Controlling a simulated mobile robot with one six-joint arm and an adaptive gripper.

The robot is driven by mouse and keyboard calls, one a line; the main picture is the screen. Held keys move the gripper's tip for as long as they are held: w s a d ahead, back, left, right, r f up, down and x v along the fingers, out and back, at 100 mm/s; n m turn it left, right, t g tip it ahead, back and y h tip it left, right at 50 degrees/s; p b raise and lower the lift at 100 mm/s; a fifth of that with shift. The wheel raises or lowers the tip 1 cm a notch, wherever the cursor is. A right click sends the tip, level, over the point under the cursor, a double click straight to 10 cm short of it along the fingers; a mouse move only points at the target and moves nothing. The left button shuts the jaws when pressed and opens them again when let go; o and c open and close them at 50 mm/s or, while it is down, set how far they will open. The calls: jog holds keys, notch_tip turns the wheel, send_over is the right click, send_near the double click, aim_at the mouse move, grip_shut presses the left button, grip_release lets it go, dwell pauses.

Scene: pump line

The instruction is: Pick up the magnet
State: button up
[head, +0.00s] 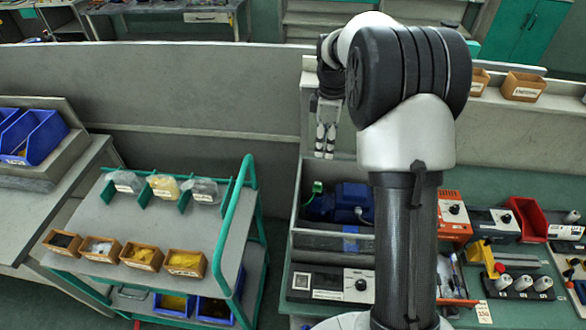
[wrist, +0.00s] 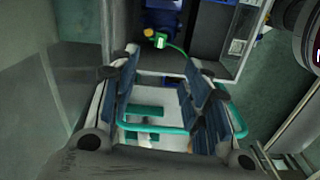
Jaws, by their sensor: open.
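I cannot single out a magnet for certain in either view. My gripper (head: 326,138) hangs fingers down behind the grey open box (head: 297,215) in the head view, partly behind my own arm. In the wrist view my gripper (wrist: 163,68) is open, with nothing between its fingers. A blue motor (head: 352,200) lies in the box, and a small green piece (head: 317,187) sits at its left.
A green-framed cart (head: 225,220) with small bins stands at the left. An orange device (head: 453,215), a red bin (head: 528,218) and other gear crowd the right bench. A grey partition (head: 200,95) runs behind.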

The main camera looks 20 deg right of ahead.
jog(key=b, duration=0.2)
send_near(320, 183)
jog(key=f, duration=0.5)
jog(key=shift+w+d+f, duration=0.1)
jog(key=shift+w+d, duration=0.05)
jog(key=shift+d, duration=0.1)
jog(key=f, duration=0.3)
jog(key=f+b, duration=0.1)
jog(key=shift+s+a+f, duration=0.25)
jog(key=shift+f, duration=0.4)
jog(key=shift+r, duration=0.1)
jog(key=shift+c, duration=0.3)
grip_shut()
